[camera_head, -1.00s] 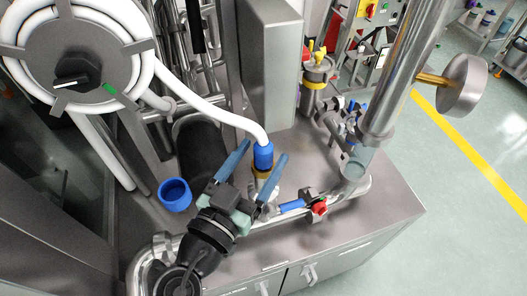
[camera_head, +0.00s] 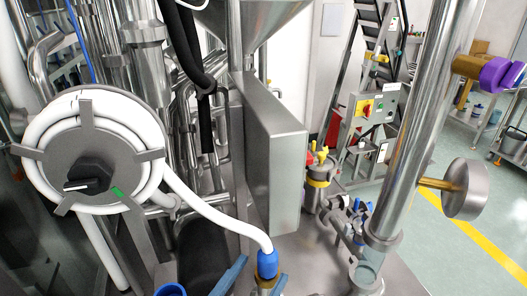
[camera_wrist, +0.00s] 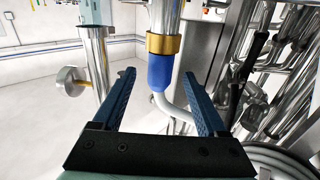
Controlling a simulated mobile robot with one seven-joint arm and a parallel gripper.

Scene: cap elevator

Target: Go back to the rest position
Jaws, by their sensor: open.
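My gripper (camera_wrist: 160,76) is open, with its two blue fingers spread apart. In the head view only the ends of its fingers (camera_head: 254,277) show at the bottom edge. A blue hose connector (camera_head: 266,264) on the end of a white hose (camera_head: 212,218) shows between the fingers. In the wrist view the blue connector (camera_wrist: 160,72) and its brass collar (camera_wrist: 163,44) lie between the fingertips, with gaps on both sides. I cannot tell how far beyond the fingers the connector is. The rest of my arm is hidden.
A hose reel with a black knob (camera_head: 88,178) stands at the left. A grey metal box (camera_head: 273,155) stands behind the connector. A steel column (camera_head: 415,135) rises at the right. A blue cap (camera_head: 170,290) shows at the bottom edge. Open floor (camera_head: 450,225) lies at the right.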

